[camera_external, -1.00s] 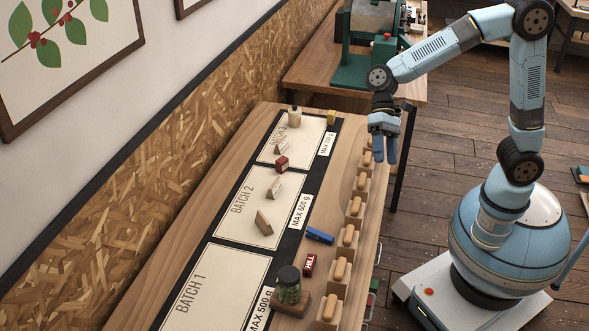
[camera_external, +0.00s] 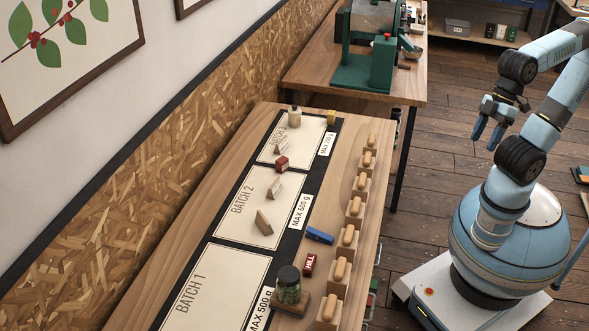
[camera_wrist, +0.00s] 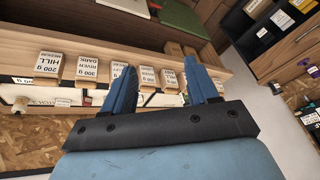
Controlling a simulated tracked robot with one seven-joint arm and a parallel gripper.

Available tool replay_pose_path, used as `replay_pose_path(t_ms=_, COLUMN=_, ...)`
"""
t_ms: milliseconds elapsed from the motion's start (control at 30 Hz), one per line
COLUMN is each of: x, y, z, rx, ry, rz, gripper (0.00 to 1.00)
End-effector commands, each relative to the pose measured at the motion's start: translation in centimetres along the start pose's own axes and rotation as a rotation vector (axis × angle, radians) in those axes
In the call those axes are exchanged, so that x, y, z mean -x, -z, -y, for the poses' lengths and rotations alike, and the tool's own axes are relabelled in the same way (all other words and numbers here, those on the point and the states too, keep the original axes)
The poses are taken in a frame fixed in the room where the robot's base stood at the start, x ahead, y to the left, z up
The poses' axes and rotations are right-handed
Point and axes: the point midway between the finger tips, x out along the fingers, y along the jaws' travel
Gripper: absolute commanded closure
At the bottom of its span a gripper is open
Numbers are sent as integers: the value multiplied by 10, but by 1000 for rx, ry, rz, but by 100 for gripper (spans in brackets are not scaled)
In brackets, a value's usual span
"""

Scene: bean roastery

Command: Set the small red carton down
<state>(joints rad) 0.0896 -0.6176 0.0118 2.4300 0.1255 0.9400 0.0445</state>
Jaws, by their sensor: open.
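A small red carton (camera_external: 309,265) with white lettering stands on the table near its right side, between a blue item and a dark jar. A second small dark red box (camera_external: 282,163) sits at the border between the BATCH 2 panel (camera_external: 228,215) and the panel behind it. My gripper (camera_external: 487,132) is well to the right of the table, over the floor beside my base. In the wrist view my gripper (camera_wrist: 162,78) has its two blue fingers apart, with nothing held between them.
A dark-lidded jar (camera_external: 288,285), a blue item (camera_external: 320,236) and a row of wooden holders (camera_external: 335,275) line the table's right side. A green machine (camera_external: 365,60) stands on the table behind. The BATCH 1 panel (camera_external: 210,290) is mostly clear.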

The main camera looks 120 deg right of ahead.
Motion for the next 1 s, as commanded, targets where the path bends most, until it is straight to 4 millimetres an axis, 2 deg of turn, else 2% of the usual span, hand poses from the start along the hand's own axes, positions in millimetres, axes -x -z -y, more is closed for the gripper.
replay_pose_path(t_ms=100, x=8, y=-18, z=-2, rx=104, ry=-27, rz=-53, gripper=41)
replay_pose_path(t_ms=300, x=12, y=-30, z=-6, rx=187, ry=-53, rz=-97, gripper=41)
replay_pose_path(t_ms=1000, x=12, y=-31, z=-6, rx=194, ry=-56, rz=-99, gripper=41)
